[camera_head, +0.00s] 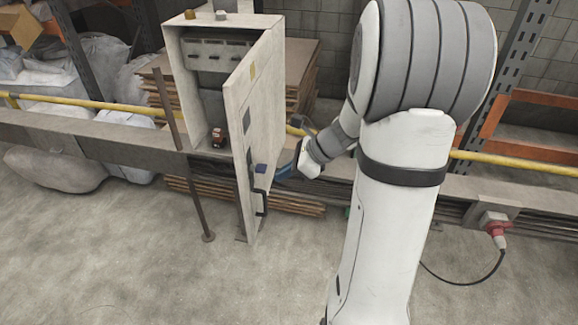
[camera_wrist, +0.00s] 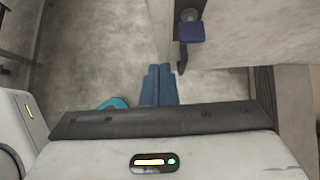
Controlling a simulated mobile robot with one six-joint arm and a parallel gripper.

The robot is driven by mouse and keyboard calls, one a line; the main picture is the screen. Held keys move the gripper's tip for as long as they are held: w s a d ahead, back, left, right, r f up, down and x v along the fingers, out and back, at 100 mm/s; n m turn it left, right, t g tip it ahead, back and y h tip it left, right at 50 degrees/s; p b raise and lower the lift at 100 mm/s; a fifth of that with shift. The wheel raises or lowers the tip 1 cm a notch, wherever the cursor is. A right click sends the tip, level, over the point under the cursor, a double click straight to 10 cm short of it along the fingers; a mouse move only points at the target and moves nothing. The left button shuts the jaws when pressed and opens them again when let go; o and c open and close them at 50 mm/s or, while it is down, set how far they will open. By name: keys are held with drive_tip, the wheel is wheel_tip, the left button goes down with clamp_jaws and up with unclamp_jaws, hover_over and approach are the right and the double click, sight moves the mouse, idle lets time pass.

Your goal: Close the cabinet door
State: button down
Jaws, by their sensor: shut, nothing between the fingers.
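The grey cabinet (camera_head: 190,75) stands left of centre in the head view, mounted by the rail. Its door (camera_head: 251,110) is swung wide open toward me, showing the inside. A small dark blue knob (camera_head: 261,169) and a dark handle sit low near the door's free edge. My gripper (camera_head: 283,173) is just right of the door, on its outer side, near knob height. In the wrist view the blue fingers (camera_wrist: 159,85) are together and empty. The door (camera_wrist: 245,35) fills the upper right there, with the knob (camera_wrist: 191,32) ahead and right of the fingertips. Contact cannot be told.
A grey rail with a yellow pipe (camera_head: 520,167) runs behind the cabinet. A thin metal post (camera_head: 180,150) stands at its left. Stacked brown boards lie behind, and an orange rack (camera_head: 535,95) stands at right. The floor (camera_head: 120,250) in front is clear.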

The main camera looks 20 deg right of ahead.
sight(246, 186)
drive_tip(key=shift+w+a+f+p, duration=0.2)
drive_tip(key=shift+w+a+f, duration=0.4)
drive_tip(key=shift+a, duration=0.45)
drive_tip(key=shift+w+a+f+p, duration=0.15)
drive_tip(key=shift+w+a+f, duration=0.45)
drive_tip(key=shift+a, duration=0.5)
drive_tip(key=shift+w+a+f+p, duration=0.2)
drive_tip(key=shift+w+a+f, duration=0.4)
drive_tip(key=shift+a, duration=0.45)
drive_tip(key=shift+w+r, duration=0.1)
drive_tip(key=shift+w, duration=0.05)
